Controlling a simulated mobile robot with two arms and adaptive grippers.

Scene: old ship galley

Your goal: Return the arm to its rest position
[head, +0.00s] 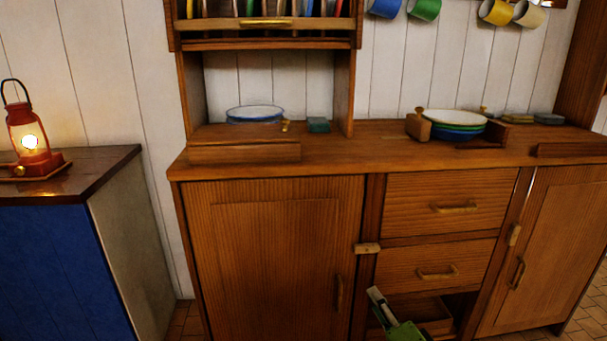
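My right gripper (379,302) shows at the bottom edge, right of centre, as a pale finger part with a green part behind it. It is in front of the low opening under the drawers, and in the picture it overlaps that opening's left side. Most of my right arm is out of the frame. I cannot tell whether the gripper is open or shut, and no held object shows. My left gripper is not in view.
A wooden cabinet (270,250) with doors and drawers (445,205) fills the middle. Blue-rimmed dishes (255,112) and stacked bowls (458,122) stand on its counter. A lit red lantern (28,135) stands on the blue cupboard (55,270) at left. Mugs (425,8) hang above.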

